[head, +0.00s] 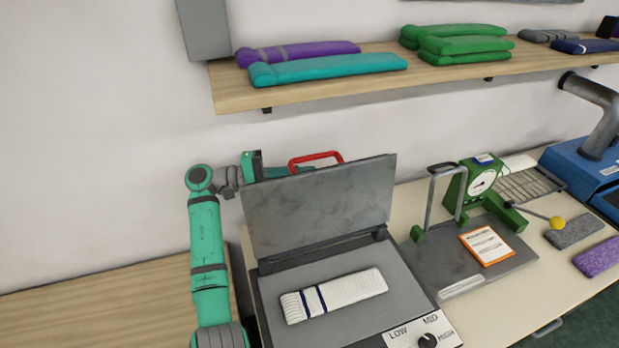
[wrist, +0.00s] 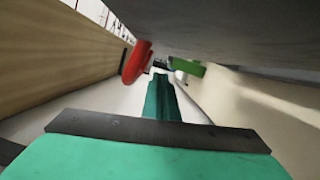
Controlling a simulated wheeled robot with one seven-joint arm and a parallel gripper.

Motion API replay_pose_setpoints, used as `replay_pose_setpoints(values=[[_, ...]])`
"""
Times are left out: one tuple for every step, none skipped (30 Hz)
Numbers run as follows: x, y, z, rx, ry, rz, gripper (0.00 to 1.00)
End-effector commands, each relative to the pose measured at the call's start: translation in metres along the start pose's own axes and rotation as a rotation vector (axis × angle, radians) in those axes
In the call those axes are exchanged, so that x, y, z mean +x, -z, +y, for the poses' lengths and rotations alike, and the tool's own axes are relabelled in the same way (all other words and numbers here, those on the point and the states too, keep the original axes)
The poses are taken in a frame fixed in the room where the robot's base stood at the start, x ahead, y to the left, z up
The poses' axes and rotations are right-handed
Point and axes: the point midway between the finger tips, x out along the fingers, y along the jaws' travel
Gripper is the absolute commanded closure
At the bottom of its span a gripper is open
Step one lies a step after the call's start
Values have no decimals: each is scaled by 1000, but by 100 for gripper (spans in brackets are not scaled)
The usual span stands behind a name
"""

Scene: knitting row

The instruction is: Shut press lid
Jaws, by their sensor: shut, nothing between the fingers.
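The press stands on the bench in the head view. Its grey lid (head: 322,205) is raised, leaning up and open over the flat lower plate (head: 395,283). A white sock with dark blue bands (head: 340,294) lies on that plate. The lid's red handle (head: 316,159) sticks up at its top edge; it also shows in the wrist view (wrist: 137,62). My gripper (wrist: 161,88) is shut and empty. It is behind the raised lid, its fingers pointing along the lid's back near the handle. The lid hides part of it in the head view. I cannot tell whether it touches the lid.
A wooden shelf (head: 230,92) with folded socks runs above the press along the wall. Right of the press are a grey plate with a metal arch, a green dial gauge (head: 478,183) and a blue machine (head: 585,165). A lower wooden surface (head: 95,305) at left is clear.

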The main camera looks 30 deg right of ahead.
Motion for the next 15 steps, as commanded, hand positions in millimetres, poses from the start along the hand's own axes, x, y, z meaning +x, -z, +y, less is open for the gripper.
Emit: replay_pose_setpoints(values=[[0, -6, -1, 1, -1, 1, 100], [2, -10, -1, 0, 0, 0, 100], [4, -14, -1, 1, 0, -3, 100], [6, -16, -1, 1, 0, -4, 100], [7, -19, -1, 1, 0, -4, 100], [8, -22, -1, -1, 0, -4, 100], [8, -24, -1, 0, 0, -4, 100], [9, -26, -1, 0, 0, -4, 100], [9, -28, -1, 0, 0, -4, 100], [10, -30, -1, 0, 1, -4, 100], [10, -30, -1, 0, 1, -4, 100], [10, -32, -1, -1, 0, -4, 100], [10, -32, -1, -2, 0, -4, 100], [10, -33, -1, -2, 0, -4, 100], [10, -33, -1, -2, 0, -4, 100]])
